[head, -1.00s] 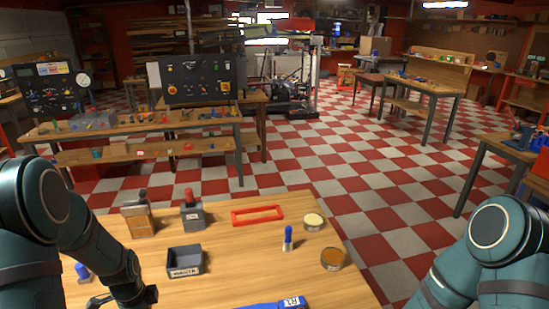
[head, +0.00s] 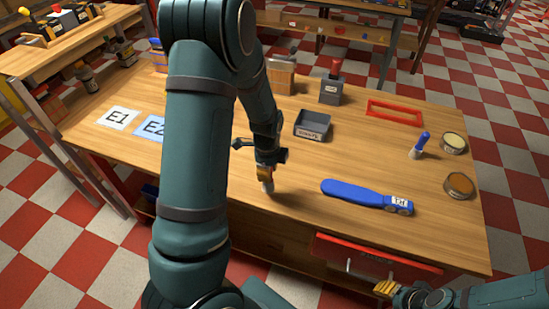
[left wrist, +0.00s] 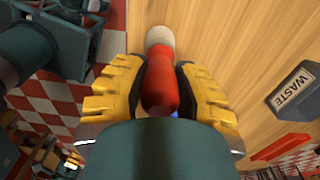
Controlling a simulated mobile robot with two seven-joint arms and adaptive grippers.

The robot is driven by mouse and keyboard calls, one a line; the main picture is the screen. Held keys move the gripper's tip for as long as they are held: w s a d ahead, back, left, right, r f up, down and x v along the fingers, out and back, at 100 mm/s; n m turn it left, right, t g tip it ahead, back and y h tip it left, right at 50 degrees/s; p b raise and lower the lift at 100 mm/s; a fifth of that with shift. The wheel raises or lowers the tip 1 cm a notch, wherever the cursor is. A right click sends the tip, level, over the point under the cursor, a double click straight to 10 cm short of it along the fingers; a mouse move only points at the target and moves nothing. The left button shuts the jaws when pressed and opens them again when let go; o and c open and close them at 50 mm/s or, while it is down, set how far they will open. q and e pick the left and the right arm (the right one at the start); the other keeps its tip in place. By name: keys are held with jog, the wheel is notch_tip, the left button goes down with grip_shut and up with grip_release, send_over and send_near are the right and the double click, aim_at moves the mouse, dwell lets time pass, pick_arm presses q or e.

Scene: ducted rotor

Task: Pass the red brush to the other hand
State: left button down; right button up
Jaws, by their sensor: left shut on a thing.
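The red brush (left wrist: 160,88) has a red handle and a pale bristle end, seen in the left wrist view. My left gripper (left wrist: 155,85) is shut on its handle, with a yellow finger on each side. In the head view, my left gripper (head: 266,170) is over the near part of the table, and the brush's pale tip (head: 268,187) points down just above or at the wood; contact is unclear. My right gripper (head: 388,289) is low at the right, in front of the table and apart from the brush. Its finger opening is not clear.
On the wooden table (head: 300,205) are a blue paddle-like tool (head: 355,193), a grey WASTE tray (head: 312,125), a blue-handled brush (head: 420,145), two round tins (head: 459,185), a red frame (head: 395,112) and E1 (head: 118,118) and E2 cards. A red drawer front (head: 375,258) is below the near edge.

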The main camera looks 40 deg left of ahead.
pick_arm(q)
jog(key=w+d+r+m, duration=0.2)
jog(key=d+r, duration=0.2)
jog(key=d, duration=0.6)
jog(key=w+d+r+m, duration=0.1)
jog(key=d+r+m, duration=0.3)
jog(key=d, duration=0.6)
jog(key=w+d+r+m, duration=0.15)
jog(key=d+r, duration=0.35)
jog(key=d, duration=0.5)
jog(key=w+d+f+m, duration=0.3)
jog(key=w+f+m, duration=0.2)
jog(key=s+a+r+n, duration=0.6)
jog(key=r+n, duration=0.2)
jog(key=r, duration=0.2)
jog(key=w+d+n, duration=0.5)
jog(key=w+d, duration=0.3)
jog(key=s+a+f+m, duration=0.1)
jog(key=a+f+m, duration=0.1)
jog(key=f+m, duration=0.3)
jog(key=s+a+f+m, duration=0.2)
jog(key=f+m, duration=0.3)
jog(key=m, duration=0.7)
jog(key=shift+f, duration=0.25)
